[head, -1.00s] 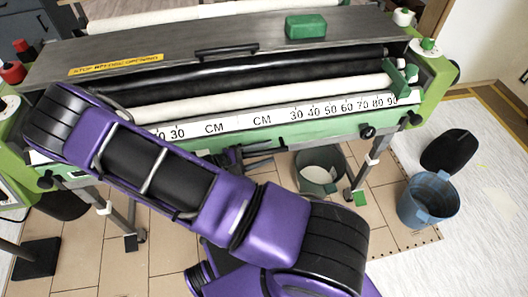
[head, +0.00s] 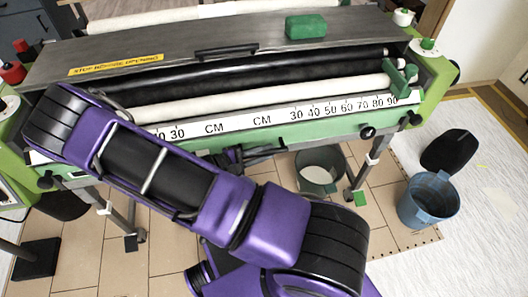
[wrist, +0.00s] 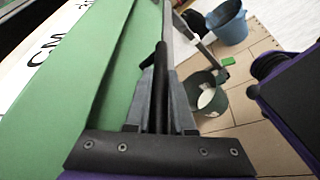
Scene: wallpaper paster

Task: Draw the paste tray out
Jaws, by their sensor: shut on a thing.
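The paste tray shows as a long green front (head: 335,134) below the white ruler strip of the pasting machine. In the wrist view its green side (wrist: 95,75) runs along the left. My gripper (head: 238,157) is at the tray's lower front edge, near the middle, partly hidden by my purple arm. In the wrist view my gripper (wrist: 160,100) is shut on a dark handle bar (wrist: 161,65), with a grey finger on each side. The tray's inside is not visible.
A dark green bucket (head: 320,182) stands on the floor below the machine's front. A blue bucket (head: 424,212) and a black lid (head: 449,152) are farther right. Machine legs (head: 367,170) stand close by. A green block (head: 305,27) lies on the grey cover (head: 240,38).

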